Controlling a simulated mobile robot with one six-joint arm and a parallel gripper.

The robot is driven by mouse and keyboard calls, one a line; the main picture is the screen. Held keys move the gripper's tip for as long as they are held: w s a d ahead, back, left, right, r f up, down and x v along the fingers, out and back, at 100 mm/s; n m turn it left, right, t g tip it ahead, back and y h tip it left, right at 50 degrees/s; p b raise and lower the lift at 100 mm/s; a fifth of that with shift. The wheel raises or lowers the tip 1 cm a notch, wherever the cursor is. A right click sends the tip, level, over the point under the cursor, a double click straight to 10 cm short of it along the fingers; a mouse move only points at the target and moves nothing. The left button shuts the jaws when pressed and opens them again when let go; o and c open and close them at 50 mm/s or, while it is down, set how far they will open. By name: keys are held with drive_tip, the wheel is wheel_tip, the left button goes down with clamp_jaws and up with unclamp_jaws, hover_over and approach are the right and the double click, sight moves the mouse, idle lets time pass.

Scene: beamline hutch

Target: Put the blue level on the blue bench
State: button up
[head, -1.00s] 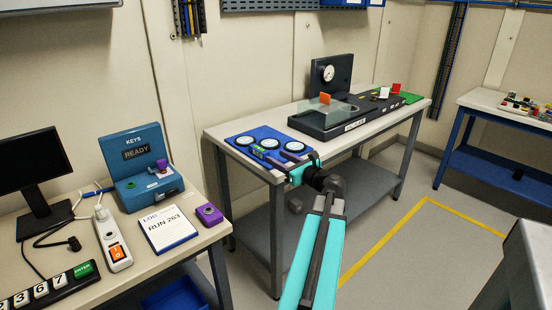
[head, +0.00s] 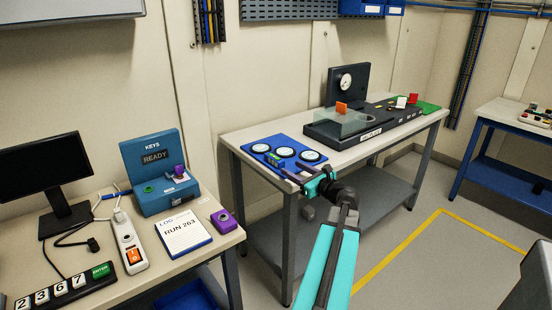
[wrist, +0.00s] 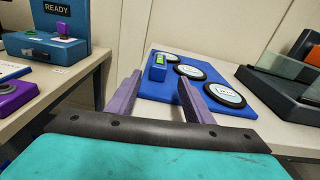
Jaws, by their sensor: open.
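The blue level (wrist: 158,67), a small blue block with a green top, stands on the blue mat (wrist: 152,94) among round dials. In the head view the level (head: 274,160) is at the mat's front left part. My gripper (wrist: 160,86) is open and empty, its two purple fingers pointing toward the level, which shows beyond and between them, apart from both. In the head view my gripper (head: 291,174) is at the front edge of the grey-legged bench (head: 250,139). The blue bench (head: 485,123), with blue legs and shelf, stands at the far right.
A dark instrument with a clear cover (head: 338,125) stands right of the mat. The left desk holds a blue key box (head: 158,186), a purple box (head: 223,219) and a monitor. Small items occupy the blue bench's top. Floor between benches is open, with yellow tape (head: 442,212).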

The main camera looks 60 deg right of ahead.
sight(278, 160)
drive_tip(key=shift+s+r+g+p, duration=0.3)
drive_tip(key=shift+r+p, duration=0.2)
drive_tip(key=shift+p, duration=2.4)
drive_tip(key=p, duration=0.3)
drive_tip(key=r+p, duration=0.1)
drive_tip(key=p, duration=0.1)
drive_tip(key=shift+s+a+r+m+p, duration=0.1)
drive_tip(key=shift+s+a+m+p, duration=0.05)
drive_tip(key=shift+s+m+p, duration=0.25)
drive_tip(key=p+x, duration=0.2)
drive_tip(key=x, duration=0.5)
drive_tip(key=shift+w, duration=0.15)
drive_tip(key=shift+w+d+f, duration=0.2)
drive_tip(key=shift+w+d, duration=0.05)
drive_tip(key=shift+w, duration=0.3)
drive_tip(key=shift+a+f+p+x, duration=0.15)
drive_tip(key=shift+p+x, duration=0.55)
drive_tip(key=shift+x, duration=0.6)
drive_tip(key=shift+a+f+p+x, duration=0.15)
drive_tip(key=shift+p+x, duration=0.55)
drive_tip(key=shift+x, duration=0.6)
drive_tip(key=shift+c, duration=0.2)
